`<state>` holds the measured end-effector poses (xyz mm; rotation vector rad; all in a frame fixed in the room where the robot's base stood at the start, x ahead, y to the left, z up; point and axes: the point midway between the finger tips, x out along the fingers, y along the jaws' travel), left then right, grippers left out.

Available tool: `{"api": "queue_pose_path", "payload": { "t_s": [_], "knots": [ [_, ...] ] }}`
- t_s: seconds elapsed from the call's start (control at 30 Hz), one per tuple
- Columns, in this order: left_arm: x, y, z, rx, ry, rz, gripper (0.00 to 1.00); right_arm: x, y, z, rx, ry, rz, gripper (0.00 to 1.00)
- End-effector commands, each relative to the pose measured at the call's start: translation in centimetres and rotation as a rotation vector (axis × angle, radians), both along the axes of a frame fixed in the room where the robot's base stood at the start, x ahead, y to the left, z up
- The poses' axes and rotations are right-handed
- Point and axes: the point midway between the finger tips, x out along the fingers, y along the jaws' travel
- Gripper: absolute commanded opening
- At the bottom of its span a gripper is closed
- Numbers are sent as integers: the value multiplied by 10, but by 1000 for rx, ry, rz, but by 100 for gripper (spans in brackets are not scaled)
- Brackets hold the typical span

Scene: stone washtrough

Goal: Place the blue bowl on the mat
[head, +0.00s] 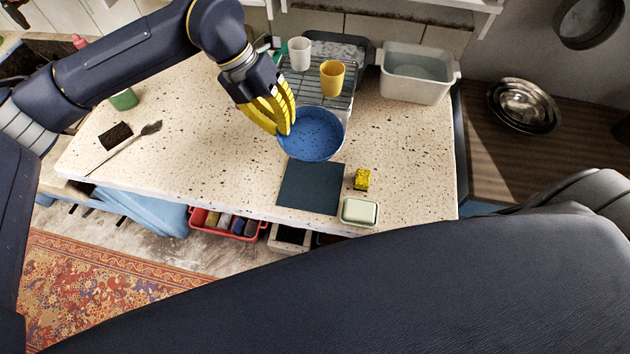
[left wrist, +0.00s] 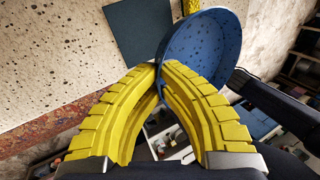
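The blue bowl (head: 313,134) is speckled and sits at the far edge of the dark mat in the head view, seemingly above the counter. My left gripper (head: 284,130) has its yellow fingers closed on the bowl's left rim. In the left wrist view the fingertips (left wrist: 159,72) meet at the rim of the bowl (left wrist: 205,48), which looks tilted there. The dark square mat (head: 310,188) lies flat and bare on the counter; part of it shows in the left wrist view (left wrist: 140,30). My right gripper is out of view.
A yellow sponge (head: 361,180) and a pale soap dish (head: 359,212) lie right of the mat. Behind stand a wire rack (head: 316,92) with a white cup (head: 299,53) and a yellow cup (head: 332,79), and a grey tub (head: 416,73).

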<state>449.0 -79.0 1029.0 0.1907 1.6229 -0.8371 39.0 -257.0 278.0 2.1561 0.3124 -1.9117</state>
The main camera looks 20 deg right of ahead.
Motion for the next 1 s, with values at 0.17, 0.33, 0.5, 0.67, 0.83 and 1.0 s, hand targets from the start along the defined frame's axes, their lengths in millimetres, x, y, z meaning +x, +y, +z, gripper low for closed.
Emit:
{"api": "queue_pose_path", "payload": {
  "t_s": [0.17,0.33,0.5,0.67,0.83,1.0],
  "knots": [
    [0,0,-14,-8,9,33,0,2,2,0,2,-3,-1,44],
    [0,0,-50,-10,13,36,0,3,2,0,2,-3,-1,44],
    [0,0,-88,-9,13,36,0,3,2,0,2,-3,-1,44],
    [0,0,-121,-11,11,36,0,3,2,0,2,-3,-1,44],
    [0,-1,-145,-10,9,35,0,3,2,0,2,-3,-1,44],
    [1,-1,-156,-11,8,34,0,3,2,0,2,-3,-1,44]
  ]
}}
